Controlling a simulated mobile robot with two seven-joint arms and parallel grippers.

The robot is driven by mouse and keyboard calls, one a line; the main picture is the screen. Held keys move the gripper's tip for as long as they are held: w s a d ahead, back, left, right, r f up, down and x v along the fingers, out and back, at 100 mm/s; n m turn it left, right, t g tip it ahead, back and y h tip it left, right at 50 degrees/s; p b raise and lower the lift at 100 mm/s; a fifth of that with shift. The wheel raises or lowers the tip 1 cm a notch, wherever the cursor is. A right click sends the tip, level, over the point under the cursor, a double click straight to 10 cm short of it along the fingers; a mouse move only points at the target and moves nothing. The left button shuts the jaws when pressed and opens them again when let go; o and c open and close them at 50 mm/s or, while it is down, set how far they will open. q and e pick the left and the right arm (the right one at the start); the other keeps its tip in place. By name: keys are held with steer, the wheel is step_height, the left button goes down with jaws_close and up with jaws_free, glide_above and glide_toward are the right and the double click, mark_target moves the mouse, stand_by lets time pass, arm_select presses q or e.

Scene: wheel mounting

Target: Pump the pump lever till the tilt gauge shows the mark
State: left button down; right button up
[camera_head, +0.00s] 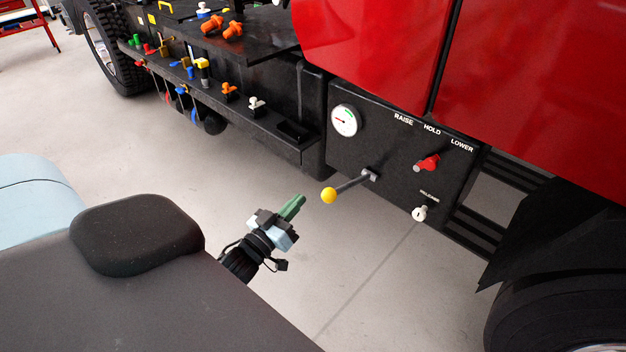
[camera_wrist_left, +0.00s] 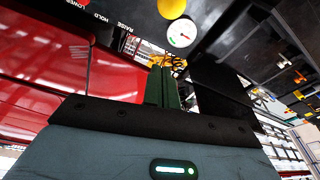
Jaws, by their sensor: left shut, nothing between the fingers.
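The pump lever (camera_head: 350,186) is a short dark rod with a yellow ball knob, sticking out of the black control panel (camera_head: 375,150) toward the lower left. Its yellow knob also shows at the top of the left wrist view (camera_wrist_left: 171,8). The tilt gauge (camera_head: 344,120) is a round white dial with a red needle and a green arc; the needle points left, away from the green. It also shows in the left wrist view (camera_wrist_left: 181,33). My left gripper (camera_head: 298,202) has its green fingers shut and empty, left of the knob and apart from it. My right gripper is not in view.
The panel also carries a red RAISE/HOLD/LOWER selector (camera_head: 428,163) and a white release knob (camera_head: 420,213). A black rail (camera_head: 240,115) with several coloured valves runs to the left. A tyre (camera_head: 560,300) stands at lower right. The floor below the lever is clear.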

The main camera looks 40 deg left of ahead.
arm_select(q)
steer(key=w+r, duration=0.2)
steer(key=w, duration=0.8)
steer(key=f, duration=0.2)
steer(key=s+d+f, duration=0.1)
steer(key=f, duration=0.1)
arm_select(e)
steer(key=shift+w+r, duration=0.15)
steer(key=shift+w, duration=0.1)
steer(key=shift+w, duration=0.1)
